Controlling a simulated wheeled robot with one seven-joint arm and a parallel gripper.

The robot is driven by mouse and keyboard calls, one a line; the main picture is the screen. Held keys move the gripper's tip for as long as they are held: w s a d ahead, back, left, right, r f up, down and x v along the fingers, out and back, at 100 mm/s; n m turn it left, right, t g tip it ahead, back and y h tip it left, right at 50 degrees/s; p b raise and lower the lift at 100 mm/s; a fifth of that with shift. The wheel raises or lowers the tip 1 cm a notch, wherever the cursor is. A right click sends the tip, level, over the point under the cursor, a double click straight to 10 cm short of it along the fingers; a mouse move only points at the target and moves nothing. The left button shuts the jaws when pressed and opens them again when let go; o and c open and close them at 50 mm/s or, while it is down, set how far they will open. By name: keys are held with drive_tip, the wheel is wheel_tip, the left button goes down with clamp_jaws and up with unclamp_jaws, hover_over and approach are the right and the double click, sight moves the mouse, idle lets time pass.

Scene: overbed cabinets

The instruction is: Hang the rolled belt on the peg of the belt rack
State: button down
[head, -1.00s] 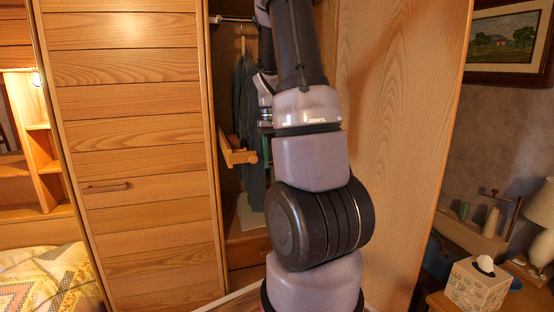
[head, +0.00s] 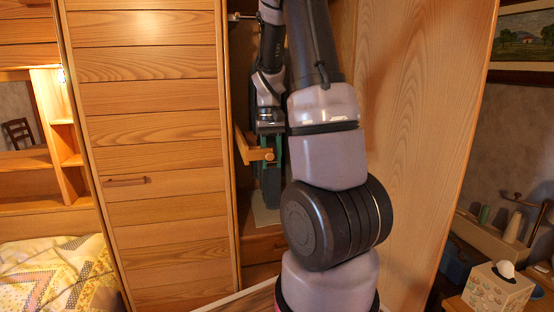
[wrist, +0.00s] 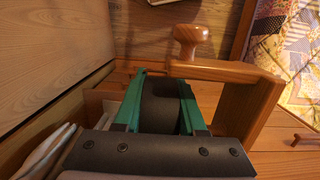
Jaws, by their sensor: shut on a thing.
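My gripper (wrist: 162,112) has green fingers, shut on the dark rolled belt (wrist: 160,96), whose curved side shows between them in the wrist view. The rack (head: 243,145) also shows inside the cabinet in the head view, with my gripper (head: 271,185) hanging beside and behind the knob.
The cabinet's slatted door (head: 150,150) stands to the left and a plain wood panel (head: 425,120) to the right of my arm. White folded cloth (wrist: 42,152) lies at lower left in the wrist view. A patterned bed (head: 55,275) is at the left.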

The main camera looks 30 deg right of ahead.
drive_tip(key=shift+w+a+f, duration=0.15)
drive_tip(key=shift+w+a, duration=0.05)
drive_tip(key=shift+a, duration=0.55)
drive_tip(key=shift+w+a+f, duration=0.15)
drive_tip(key=shift+w+a, duration=0.05)
drive_tip(key=shift+a, duration=0.5)
drive_tip(key=shift+w+a+f, duration=0.15)
drive_tip(key=shift+w+a, duration=0.05)
drive_tip(key=shift+a, duration=0.55)
drive_tip(key=shift+a+f, duration=0.15)
drive_tip(key=shift+a, duration=0.1)
drive_tip(key=shift+c, duration=2)
unclamp_jaws()
wheel_tip(320, 180, up, 11)
drive_tip(key=w, duration=0.1)
drive_tip(key=s+a+r+t, duration=0.3)
drive_tip(key=s, duration=0.3)
drive_tip(key=s+a+r+t+y, duration=0.1)
drive_tip(key=s+a+r+t, duration=0.1)
drive_tip(key=s+a+r, duration=0.1)
drive_tip(key=s+a+r+m+t, duration=0.1)
drive_tip(key=s+a+r+t, duration=0.2)
drive_tip(key=s, duration=0.5)
drive_tip(key=shift+s+a+t+y, duration=0.3)
drive_tip(key=shift+a, duration=0.55)
